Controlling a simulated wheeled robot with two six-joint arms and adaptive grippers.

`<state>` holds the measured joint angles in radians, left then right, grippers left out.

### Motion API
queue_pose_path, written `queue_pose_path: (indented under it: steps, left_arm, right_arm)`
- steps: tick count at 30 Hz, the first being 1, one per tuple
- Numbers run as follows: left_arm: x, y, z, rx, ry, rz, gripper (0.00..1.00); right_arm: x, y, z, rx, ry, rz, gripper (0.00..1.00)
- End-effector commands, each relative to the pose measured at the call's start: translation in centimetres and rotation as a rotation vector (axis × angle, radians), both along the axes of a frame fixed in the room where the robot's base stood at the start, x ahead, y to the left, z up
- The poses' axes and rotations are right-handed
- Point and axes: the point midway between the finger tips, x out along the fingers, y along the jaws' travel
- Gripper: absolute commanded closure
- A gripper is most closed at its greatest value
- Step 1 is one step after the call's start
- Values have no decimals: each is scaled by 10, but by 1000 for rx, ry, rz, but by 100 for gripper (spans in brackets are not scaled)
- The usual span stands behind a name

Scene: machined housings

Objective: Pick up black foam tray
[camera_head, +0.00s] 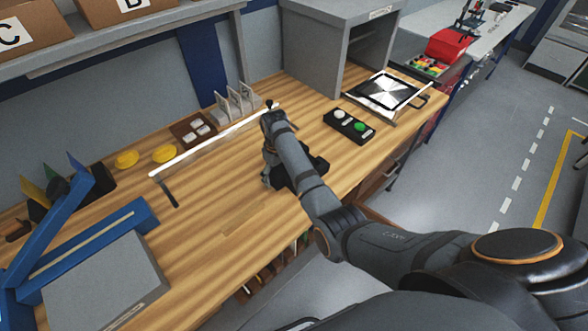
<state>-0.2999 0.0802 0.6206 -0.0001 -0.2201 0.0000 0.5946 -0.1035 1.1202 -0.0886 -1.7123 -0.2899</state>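My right arm comes in from the lower right and bends down over the middle of the wooden bench. Its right gripper (284,177) is low over the bench top, mostly behind my own forearm, so its fingers and any grip are hard to make out. Dark shapes show beside the forearm there; I cannot tell whether they are gripper parts or a black foam tray. A small dark brown tray (179,133) with several white pieces stands at the back of the bench, left of and apart from the gripper. My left gripper is not in view.
A black box with white and green buttons (338,128) lies right of the arm. A white bar (205,149) crosses the bench behind it. Yellow parts (127,159), a blue frame (95,240) and a grey block (100,285) stand left. The front middle-left bench is clear.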

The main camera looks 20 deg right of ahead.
Motion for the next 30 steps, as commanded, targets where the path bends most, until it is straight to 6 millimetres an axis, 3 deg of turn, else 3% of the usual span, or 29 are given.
queue_pose_path:
  steps: [1,12,20,30]
  left_arm:
    - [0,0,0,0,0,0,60]
    - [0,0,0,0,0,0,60]
    - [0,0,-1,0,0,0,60]
    - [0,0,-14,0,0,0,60]
  right_arm:
    - [0,0,0,0,0,0,28]
    - [0,0,0,0,0,0,77]
    - [1,0,5,0,-1,0,77]
    - [2,0,74,2,-2,-2,77]
